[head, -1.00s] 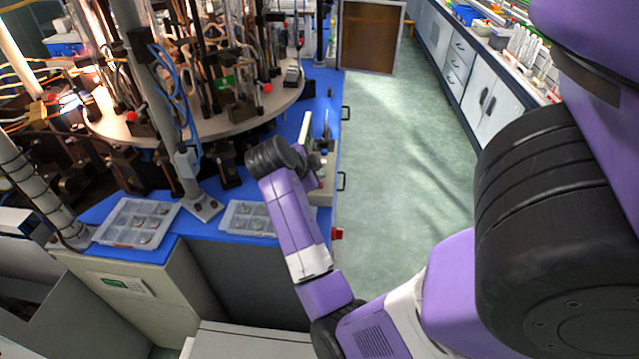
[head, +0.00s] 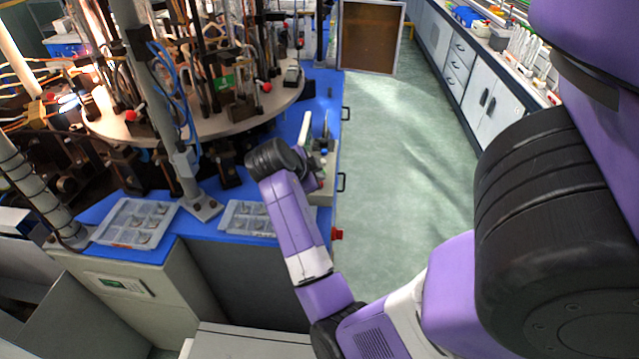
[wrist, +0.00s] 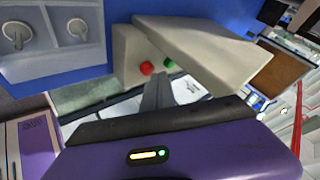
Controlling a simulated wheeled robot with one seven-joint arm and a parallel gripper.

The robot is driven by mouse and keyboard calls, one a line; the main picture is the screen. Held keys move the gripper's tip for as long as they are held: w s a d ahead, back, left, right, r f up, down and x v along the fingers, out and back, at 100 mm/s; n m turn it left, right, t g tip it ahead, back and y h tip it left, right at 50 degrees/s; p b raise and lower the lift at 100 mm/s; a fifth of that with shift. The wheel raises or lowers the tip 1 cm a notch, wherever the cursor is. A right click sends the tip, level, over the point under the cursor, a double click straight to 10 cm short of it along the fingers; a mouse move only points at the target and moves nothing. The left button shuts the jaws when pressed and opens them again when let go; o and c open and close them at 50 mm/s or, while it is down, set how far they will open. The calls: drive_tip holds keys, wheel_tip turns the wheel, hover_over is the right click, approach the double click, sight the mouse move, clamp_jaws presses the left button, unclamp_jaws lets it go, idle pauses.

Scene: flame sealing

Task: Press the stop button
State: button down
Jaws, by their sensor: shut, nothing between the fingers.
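In the wrist view a pale control box (wrist: 128,48) with a sloped top carries a red button (wrist: 146,67) and a green button (wrist: 170,64) side by side on its face. My gripper (wrist: 158,78) is shut and empty. Its fingertips appear just below and between the two buttons, closely in front of the face. I cannot tell whether they touch it. In the head view the box (head: 321,197) stands at the right edge of the blue bench, partly behind my wrist, and my fingers are hidden.
The blue bench (head: 232,174) holds two clear trays, one at left (head: 112,238) and one (head: 228,228) beside my forearm. A round table (head: 283,100) with apparatus and a grey post (head: 172,120) stand behind. A red knob (head: 337,233) sticks out from the bench side. The floor (head: 390,150) at right is clear.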

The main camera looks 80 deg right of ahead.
drive_tip(key=shift+f+b, duration=0.45)
drive_tip(key=shift+f, duration=0.05)
idle(0.4)
idle(0.3)
drive_tip(key=shift+r+p, duration=0.65)
drive_tip(key=shift+r, duration=0.3)
drive_tip(key=shift+r+p, duration=1.75)
drive_tip(key=shift+r, duration=0.8)
drive_tip(key=shift+a+f, duration=0.1)
